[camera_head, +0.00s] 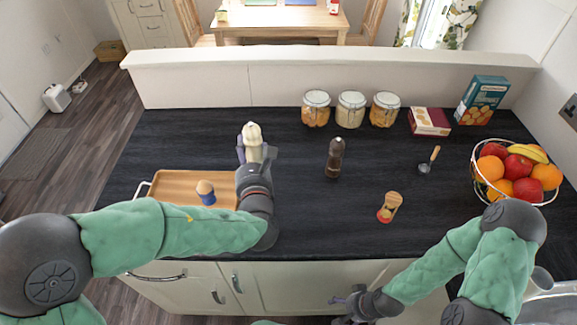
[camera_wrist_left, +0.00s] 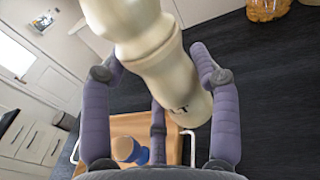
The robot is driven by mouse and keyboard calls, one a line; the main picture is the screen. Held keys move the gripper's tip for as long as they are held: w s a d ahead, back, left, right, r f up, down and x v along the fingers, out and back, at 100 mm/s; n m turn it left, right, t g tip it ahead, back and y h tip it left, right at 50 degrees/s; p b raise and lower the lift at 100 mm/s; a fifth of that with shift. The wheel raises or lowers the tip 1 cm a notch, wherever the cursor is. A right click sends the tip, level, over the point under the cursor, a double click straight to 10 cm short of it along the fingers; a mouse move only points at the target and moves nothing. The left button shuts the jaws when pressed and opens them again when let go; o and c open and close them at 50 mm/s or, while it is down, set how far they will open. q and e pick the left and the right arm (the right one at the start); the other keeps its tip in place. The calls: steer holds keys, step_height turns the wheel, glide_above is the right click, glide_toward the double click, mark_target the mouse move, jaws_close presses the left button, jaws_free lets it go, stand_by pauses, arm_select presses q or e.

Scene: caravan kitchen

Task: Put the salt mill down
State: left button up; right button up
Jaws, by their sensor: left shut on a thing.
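The cream-white salt mill (camera_head: 252,134) is in my left gripper (camera_head: 254,153), above the dark worktop just right of the wooden tray (camera_head: 166,178). In the left wrist view the salt mill (camera_wrist_left: 150,50) fills the space between the purple fingers of the left gripper (camera_wrist_left: 163,80), with dark letters on its side. The gripper is shut on it. The mill's base is partly hidden by the hand, and I cannot tell how far it is from the worktop. My right gripper (camera_head: 345,308) is low, in front of the counter, with its fingers apart and empty.
A dark pepper mill (camera_head: 335,158) stands mid-counter. A blue-and-wood shaker (camera_head: 206,192) is on the tray, and a red-and-wood one (camera_head: 389,207) stands front right. A scoop (camera_head: 429,161), jars (camera_head: 351,110), boxes (camera_head: 430,122) and a fruit basket (camera_head: 516,176) fill the right and back. Worktop between mills is clear.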

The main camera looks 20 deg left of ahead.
arm_select(q)
steer(key=w+d+f+b, duration=0.2)
steer(key=w+d+f, duration=0.2)
steer(key=w, duration=0.4)
steer(key=b, duration=0.4)
glide_above(287, 170)
step_height(287, 170, down, 9)
steer(key=shift+r, duration=0.2)
steer(key=o, duration=0.7)
steer(key=shift+f+b, duration=0.25)
steer(key=shift+b, duration=0.05)
steer(key=o, duration=0.4)
